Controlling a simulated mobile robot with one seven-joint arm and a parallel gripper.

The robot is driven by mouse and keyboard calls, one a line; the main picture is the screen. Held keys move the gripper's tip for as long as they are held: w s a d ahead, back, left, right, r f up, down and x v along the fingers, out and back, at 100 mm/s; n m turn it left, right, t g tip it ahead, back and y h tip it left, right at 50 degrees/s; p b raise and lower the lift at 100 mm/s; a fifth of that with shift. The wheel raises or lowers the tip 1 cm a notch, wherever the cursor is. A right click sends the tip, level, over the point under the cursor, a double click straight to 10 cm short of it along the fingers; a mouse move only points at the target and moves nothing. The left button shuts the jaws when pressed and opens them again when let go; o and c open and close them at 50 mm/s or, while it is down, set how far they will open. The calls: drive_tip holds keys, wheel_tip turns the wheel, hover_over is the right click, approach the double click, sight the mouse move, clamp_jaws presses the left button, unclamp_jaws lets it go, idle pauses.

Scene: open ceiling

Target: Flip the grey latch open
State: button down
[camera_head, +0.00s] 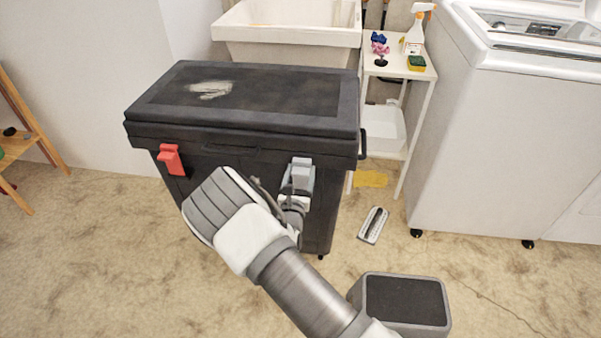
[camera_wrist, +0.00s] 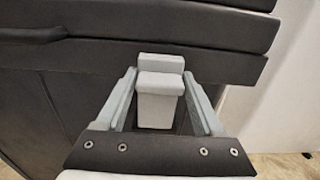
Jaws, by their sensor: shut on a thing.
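The grey latch (camera_head: 302,168) is on the front of a black lidded chest (camera_head: 200,134), near its right end. In the wrist view the latch (camera_wrist: 159,84) is a pale grey block with a wider top part, just below the lid's edge. My gripper (camera_wrist: 160,98) has one finger on each side of the latch and is shut on it. In the head view my gripper (camera_head: 296,192) is at the latch, partly hidden by my arm. A red latch (camera_head: 171,159) is on the chest's front left. The chest's lid is down.
A white shelf rack (camera_head: 398,72) with a spray bottle (camera_head: 416,30) and sponge stands right of the chest. A white washing machine (camera_head: 500,130) is farther right. A brush (camera_head: 373,225) lies on the floor. A white basin (camera_head: 290,38) is behind.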

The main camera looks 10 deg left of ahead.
drive_tip(key=shift+s+f+t, duration=0.35)
drive_tip(key=shift+s+t, duration=0.1)
drive_tip(key=shift+t, duration=0.05)
drive_tip(key=shift+s+d, duration=0.1)
drive_tip(key=shift+s, duration=0.45)
drive_tip(key=shift+t, duration=0.7)
drive_tip(key=s+f, duration=0.3)
drive_tip(key=shift+d+b, duration=0.1)
drive_tip(key=shift+b, duration=0.3)
drive_tip(key=shift+c, duration=0.4)
unclamp_jaws()
drive_tip(key=shift+w, duration=0.1)
drive_tip(key=shift+r, duration=0.15)
